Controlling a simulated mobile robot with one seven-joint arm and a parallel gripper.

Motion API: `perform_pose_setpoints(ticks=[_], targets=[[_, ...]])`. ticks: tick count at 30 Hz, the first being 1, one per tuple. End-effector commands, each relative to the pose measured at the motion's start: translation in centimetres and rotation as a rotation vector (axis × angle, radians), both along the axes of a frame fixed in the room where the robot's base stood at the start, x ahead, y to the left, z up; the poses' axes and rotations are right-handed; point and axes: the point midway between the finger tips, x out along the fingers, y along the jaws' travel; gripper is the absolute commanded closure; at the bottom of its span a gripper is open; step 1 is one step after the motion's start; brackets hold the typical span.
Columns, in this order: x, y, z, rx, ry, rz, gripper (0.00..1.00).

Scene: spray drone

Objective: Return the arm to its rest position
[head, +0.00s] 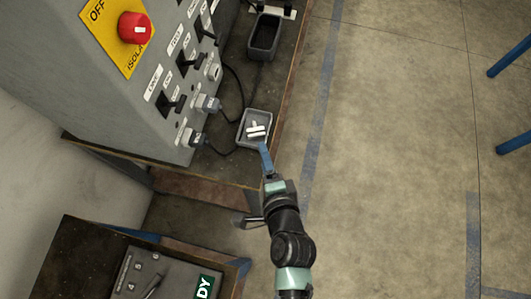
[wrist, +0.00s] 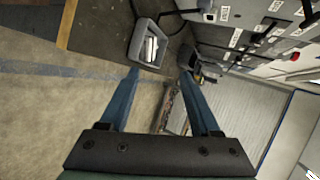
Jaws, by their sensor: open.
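My gripper (wrist: 158,84) is open in the wrist view, its two blue fingers spread apart with nothing between them. In the head view my gripper (head: 265,150) shows as a blue finger at the end of my arm, near the bench edge and just below a small grey tray. My arm reaches up from the bottom of the head view. The small grey tray (head: 241,139) sits on the bench with white pieces (head: 257,131) in it. It also shows in the wrist view (wrist: 134,50), ahead of the fingertips.
A grey control panel (head: 105,85) with a red knob (head: 134,27), switches and cables stands at the left. A dark empty tray (head: 263,37) is at the top of the bench. A lower panel (head: 160,280) is at bottom left. Open floor (head: 400,150) lies right, with blue legs beyond.

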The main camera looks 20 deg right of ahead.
Motion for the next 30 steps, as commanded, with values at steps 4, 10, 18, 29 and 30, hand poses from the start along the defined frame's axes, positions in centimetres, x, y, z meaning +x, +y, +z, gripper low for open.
perform_pose_setpoints(ticks=[4, 10, 18, 29, 30], targets=[[-0.1, 0.0, 0.1, 0.000, -0.001, 0.000, 0.37], [0.0, 0.0, 0.1, 0.000, -0.001, 0.000, 0.37], [0.0, 0.0, 0.1, 0.000, -0.001, 0.000, 0.37], [5.7, -0.4, 7.2, -0.201, -0.125, 0.102, 0.37], [7.1, -0.4, 9.4, -0.263, -0.161, 0.126, 0.37]])
